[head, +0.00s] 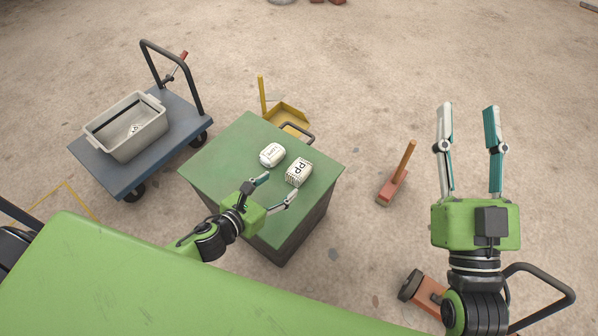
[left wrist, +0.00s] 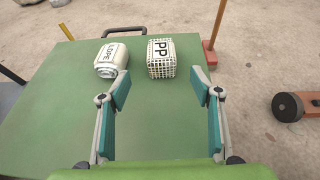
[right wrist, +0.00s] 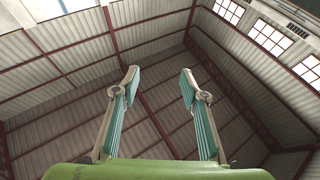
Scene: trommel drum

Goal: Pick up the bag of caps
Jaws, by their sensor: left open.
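A white, net-like block marked "PP" (head: 299,172) sits on the green top of a cabinet (head: 222,155); it looks like the bag of caps, and it also shows in the left wrist view (left wrist: 161,58). A rounded white bundle with another label (head: 272,155) lies to its left, also in the left wrist view (left wrist: 112,60). My left gripper (head: 277,189) is open and empty over the cabinet top, just short of the PP block, which lies ahead between its fingers in the left wrist view. My right gripper (head: 468,108) is open and empty, away to the right.
A blue cart (head: 182,120) carrying a grey tub (head: 103,126) stands at the left. A yellow dustpan (head: 285,113) is behind the cabinet. A brush with a wooden handle (head: 394,184) stands on the floor to the right. The right wrist view shows only roof and windows behind the fingers.

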